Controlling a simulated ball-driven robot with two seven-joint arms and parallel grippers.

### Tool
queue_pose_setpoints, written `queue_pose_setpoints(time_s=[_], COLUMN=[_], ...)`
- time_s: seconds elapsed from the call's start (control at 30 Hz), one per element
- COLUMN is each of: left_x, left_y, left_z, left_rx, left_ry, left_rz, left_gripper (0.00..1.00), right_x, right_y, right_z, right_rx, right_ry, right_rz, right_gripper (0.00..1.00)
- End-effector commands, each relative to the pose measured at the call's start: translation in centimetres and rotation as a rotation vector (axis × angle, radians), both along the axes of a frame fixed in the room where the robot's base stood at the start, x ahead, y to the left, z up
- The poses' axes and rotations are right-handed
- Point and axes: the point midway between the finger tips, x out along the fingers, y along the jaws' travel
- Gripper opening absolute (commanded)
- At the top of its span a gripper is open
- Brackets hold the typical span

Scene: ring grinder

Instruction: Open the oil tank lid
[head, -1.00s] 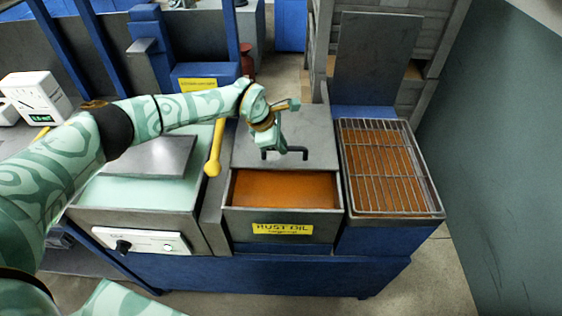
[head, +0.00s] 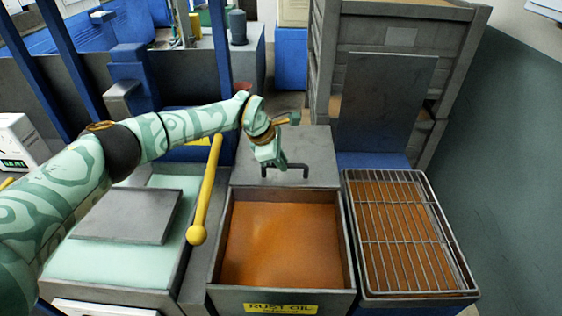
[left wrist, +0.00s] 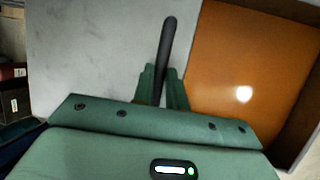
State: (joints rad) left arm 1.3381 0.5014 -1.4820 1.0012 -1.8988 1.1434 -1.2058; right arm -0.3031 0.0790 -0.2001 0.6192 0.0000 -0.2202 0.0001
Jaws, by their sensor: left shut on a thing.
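The oil tank (head: 348,262) stands in the middle of the head view, with orange oil (head: 285,240) showing in its open front part. Its grey lid (head: 318,150) lies at the back of the tank, behind the oil. It also shows in the left wrist view (left wrist: 95,55). The black lid handle (head: 298,166) stands near the lid's front edge. My left gripper (head: 272,163) is shut on the left part of the handle. In the left wrist view the handle bar (left wrist: 166,45) rises between the two green fingers (left wrist: 163,88). My right gripper is not in view.
A yellow lever (head: 205,190) stands close left of the tank. A grey plate (head: 130,215) lies on the pale green surface further left. A wire rack (head: 405,230) over an orange-brown tray is on the right. A tall dark panel (head: 385,105) stands behind the rack.

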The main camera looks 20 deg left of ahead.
Motion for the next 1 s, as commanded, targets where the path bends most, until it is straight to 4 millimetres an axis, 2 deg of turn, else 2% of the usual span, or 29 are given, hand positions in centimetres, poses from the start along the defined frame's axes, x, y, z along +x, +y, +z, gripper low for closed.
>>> queue_pose_setpoints(time_s=[0.1, 0.13, 0.2, 0.57, 0.77, 1.0], left_x=[0.0, 0.0, 0.0, -0.1, -1.1, -2.9], left_y=[0.0, 0.0, 0.0, 0.2, 1.5, 3.6], left_z=[0.0, 0.0, 0.0, 0.5, 4.1, 10.1], left_rx=[0.001, 0.001, 0.001, 0.001, 0.002, 0.002], left_ry=[0.0, 0.0, 0.0, -0.002, -0.005, -0.005], left_rz=[-0.001, -0.001, -0.001, 0.001, 0.001, 0.001], left_gripper=[0.0, 0.17, 0.36, 0.36, 0.36, 0.36], right_x=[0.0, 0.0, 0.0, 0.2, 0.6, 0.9], right_y=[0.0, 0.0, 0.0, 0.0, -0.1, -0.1], right_z=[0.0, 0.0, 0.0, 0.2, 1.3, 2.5], right_rx=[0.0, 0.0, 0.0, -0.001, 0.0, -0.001], right_ry=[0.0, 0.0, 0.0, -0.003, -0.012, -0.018], right_rz=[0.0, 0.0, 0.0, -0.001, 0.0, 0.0], right_gripper=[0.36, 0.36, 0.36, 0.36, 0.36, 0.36])
